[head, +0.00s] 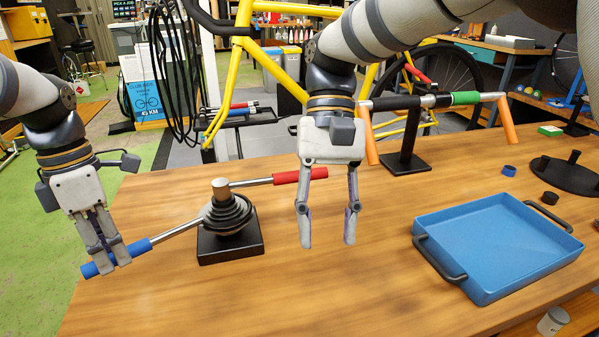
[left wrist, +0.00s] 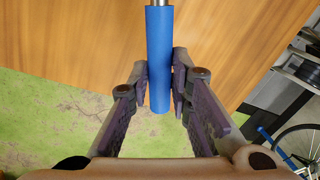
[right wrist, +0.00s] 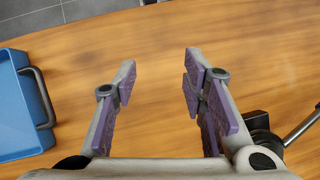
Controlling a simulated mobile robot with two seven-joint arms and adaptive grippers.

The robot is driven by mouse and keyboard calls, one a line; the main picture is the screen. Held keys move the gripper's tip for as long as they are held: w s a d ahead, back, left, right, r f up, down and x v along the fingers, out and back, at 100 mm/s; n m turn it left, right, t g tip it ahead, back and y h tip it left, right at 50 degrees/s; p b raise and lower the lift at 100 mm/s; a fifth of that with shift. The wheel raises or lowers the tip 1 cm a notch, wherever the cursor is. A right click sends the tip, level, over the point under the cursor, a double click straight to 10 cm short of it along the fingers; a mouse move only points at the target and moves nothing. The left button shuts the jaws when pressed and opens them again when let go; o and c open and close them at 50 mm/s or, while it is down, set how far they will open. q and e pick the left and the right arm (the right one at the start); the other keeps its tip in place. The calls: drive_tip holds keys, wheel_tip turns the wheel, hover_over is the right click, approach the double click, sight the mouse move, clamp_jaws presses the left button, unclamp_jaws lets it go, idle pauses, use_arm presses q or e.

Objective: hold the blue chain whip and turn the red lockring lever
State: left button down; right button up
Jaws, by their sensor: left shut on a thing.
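The blue chain whip handle (head: 138,247) sticks out to the lower left from the cassette (head: 228,212) on its black stand. My left gripper (head: 108,262) is shut on this blue handle, which also shows between its fingers in the left wrist view (left wrist: 159,60). The red lockring lever (head: 300,176) reaches right from the top of the cassette.
A blue tray (head: 497,250) with black handles lies on the wooden table at right. A black stand (head: 405,160) with a bar and orange grips stands behind my right gripper. The table (head: 330,290) in front is clear.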

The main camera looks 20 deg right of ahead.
sight(277, 181)
drive_tip(key=w+d+r+n+t+h, duration=0.1)
drive_tip(key=w+r+n+t, duration=0.2)
drive_tip(key=w+r+n, duration=0.5)
drive_tip(key=w+r+n+t+h, duration=0.1)
drive_tip(key=w+r+n+t, duration=0.25)
drive_tip(key=w+n, duration=0.6)
drive_tip(key=f+n, duration=0.1)
drive_tip(key=f, duration=0.3)
drive_tip(key=s+f, duration=0.1)
drive_tip(key=f, duration=0.3)
drive_tip(key=f+n, duration=0.1)
drive_tip(key=f, duration=0.3)
drive_tip(key=shift+s+d+n, duration=0.2)
drive_tip(key=shift+s+n, duration=0.15)
clamp_jaws()
